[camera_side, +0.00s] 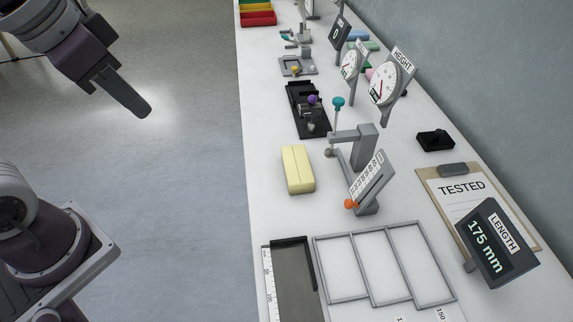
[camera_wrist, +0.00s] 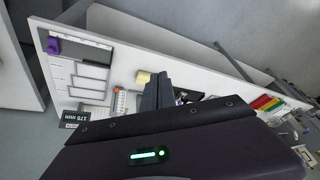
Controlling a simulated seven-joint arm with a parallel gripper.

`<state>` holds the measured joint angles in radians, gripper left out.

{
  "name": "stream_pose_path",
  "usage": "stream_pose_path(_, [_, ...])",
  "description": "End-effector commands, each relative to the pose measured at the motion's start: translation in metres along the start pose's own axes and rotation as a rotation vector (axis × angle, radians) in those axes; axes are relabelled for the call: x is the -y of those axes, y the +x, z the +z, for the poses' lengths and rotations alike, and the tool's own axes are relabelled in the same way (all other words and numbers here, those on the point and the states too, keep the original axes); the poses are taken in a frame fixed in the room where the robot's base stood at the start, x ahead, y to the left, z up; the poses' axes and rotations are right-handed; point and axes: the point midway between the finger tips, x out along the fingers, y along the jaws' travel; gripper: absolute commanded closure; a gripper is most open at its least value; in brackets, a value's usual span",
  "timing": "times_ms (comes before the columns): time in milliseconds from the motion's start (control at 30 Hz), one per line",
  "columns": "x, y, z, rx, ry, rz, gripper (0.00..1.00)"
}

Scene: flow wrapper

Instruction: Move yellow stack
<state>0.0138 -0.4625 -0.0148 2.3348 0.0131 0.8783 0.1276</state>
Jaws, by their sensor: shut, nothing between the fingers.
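The yellow stack (camera_side: 298,169) is a pale yellow block lying on the white bench, left of a grey lever fixture. It also shows small in the wrist view (camera_wrist: 143,77), just left of my fingers and partly hidden by them. My gripper (camera_side: 143,110) is at the upper left in the side view, over the floor and clear of the bench. Its fingers are together with nothing between them. In the wrist view my gripper (camera_wrist: 158,82) points toward the bench.
The grey lever fixture (camera_side: 366,146) and a scale with an orange knob (camera_side: 367,190) stand close right of the stack. A black fixture (camera_side: 301,103) lies behind it. In front are a ruled tray (camera_side: 290,285) and a grey three-bay frame (camera_side: 363,300). A length display (camera_side: 490,245) stands right.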

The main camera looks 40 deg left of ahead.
Motion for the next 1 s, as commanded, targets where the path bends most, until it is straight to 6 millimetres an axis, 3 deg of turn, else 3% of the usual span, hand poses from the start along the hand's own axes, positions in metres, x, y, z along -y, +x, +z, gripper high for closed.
stream_pose_path(100, [0.000, 0.045, -0.057, 0.120, 0.179, 0.029, 1.00])
stream_pose_path(200, [-0.005, 0.101, -0.095, 0.205, 0.332, 0.070, 1.00])
stream_pose_path(333, [-0.015, 0.178, -0.119, 0.291, 0.494, 0.130, 1.00])
stream_pose_path(400, [-0.020, 0.210, -0.122, 0.321, 0.553, 0.157, 1.00])
stream_pose_path(500, [-0.024, 0.237, -0.123, 0.345, 0.603, 0.181, 1.00])
stream_pose_path(733, [-0.027, 0.265, -0.114, 0.354, 0.618, 0.189, 1.00])
stream_pose_path(1000, [-0.031, 0.319, -0.091, 0.355, 0.616, 0.189, 1.00])
